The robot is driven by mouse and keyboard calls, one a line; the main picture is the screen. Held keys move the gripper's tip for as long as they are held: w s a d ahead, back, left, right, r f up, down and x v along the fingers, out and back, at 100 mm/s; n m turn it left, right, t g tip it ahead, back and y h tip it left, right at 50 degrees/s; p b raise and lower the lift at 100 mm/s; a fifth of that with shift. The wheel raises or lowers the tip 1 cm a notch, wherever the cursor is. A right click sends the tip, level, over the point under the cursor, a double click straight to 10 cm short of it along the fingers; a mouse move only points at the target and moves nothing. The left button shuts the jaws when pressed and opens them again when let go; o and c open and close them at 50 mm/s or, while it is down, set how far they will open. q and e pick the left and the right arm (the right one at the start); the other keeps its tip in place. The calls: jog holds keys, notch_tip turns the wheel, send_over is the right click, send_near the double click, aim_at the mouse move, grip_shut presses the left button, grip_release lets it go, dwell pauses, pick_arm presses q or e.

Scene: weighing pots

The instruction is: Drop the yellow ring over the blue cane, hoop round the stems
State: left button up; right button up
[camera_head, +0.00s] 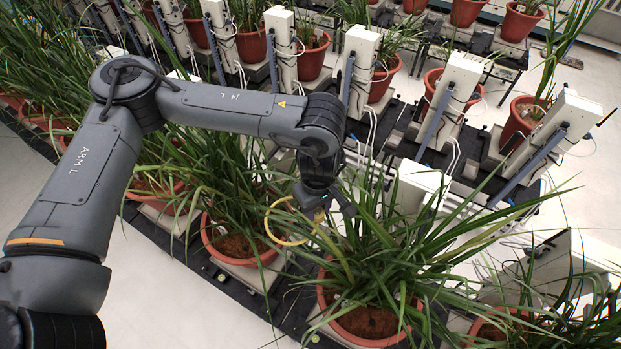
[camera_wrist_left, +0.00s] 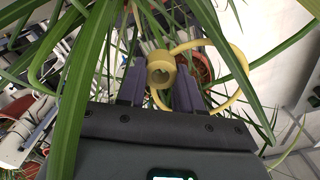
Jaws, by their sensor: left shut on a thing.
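My left gripper (camera_head: 322,208) is shut on the yellow ring (camera_head: 267,226), above the left side of a leafy potted plant (camera_head: 375,250). In the left wrist view the ring's round yellow hub (camera_wrist_left: 160,70) sits between the two dark fingers. The thin hoop (camera_wrist_left: 243,66) extends to the right of them, with green leaves across and behind it. In the head view the hoop hangs out to the left of the fingers, tilted, in the air among leaf tips. I cannot make out the blue cane among the leaves. My right gripper is not in view.
Long leaves crowd around my left gripper and cross the wrist view. The plant's terracotta pot (camera_head: 368,325) stands below, with another potted plant (camera_head: 238,240) to the left. White posts (camera_head: 358,70) with blue strips and cables stand behind. Bare pale floor (camera_head: 170,300) lies at the lower left.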

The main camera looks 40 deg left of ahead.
pick_arm(q)
jog(key=s+a+f+n+b, duration=0.2)
jog(key=s+a+f+n, duration=0.15)
jog(key=a+f, duration=0.3)
jog(key=s+a+f+n+b, duration=0.2)
jog(key=s+a+f+n, duration=0.1)
jog(key=a+f+n, duration=0.4)
jog(key=s+a+r+n+b, duration=0.15)
jog(key=s+a, duration=0.25)
jog(key=a, duration=0.7)
jog(key=s+a+n+b, duration=0.1)
jog(key=s+a+n, duration=0.15)
jog(key=a, duration=0.85)
jog(key=w+a+r+m+b, duration=0.1)
jog(key=w+a+r+b, duration=0.1)
jog(key=w+a+r, duration=0.35)
jog(key=w+d+m, duration=0.1)
jog(key=w+d, duration=0.1)
jog(key=w, duration=0.1)
jog(key=w+d+m+b, duration=0.1)
jog(key=w+d, duration=0.2)
jog(key=w+d+r+m+b, duration=0.1)
jog(key=w+d, duration=0.2)
jog(key=w, duration=0.1)
jog(key=shift+w+r, duration=0.1)
jog(key=shift+w+d+f+b, duration=0.15)
jog(key=shift+f+b, duration=0.2)
jog(key=shift+b, duration=0.25)
jog(key=shift+f+b, duration=0.6)
jog(key=shift+f, duration=0.45)
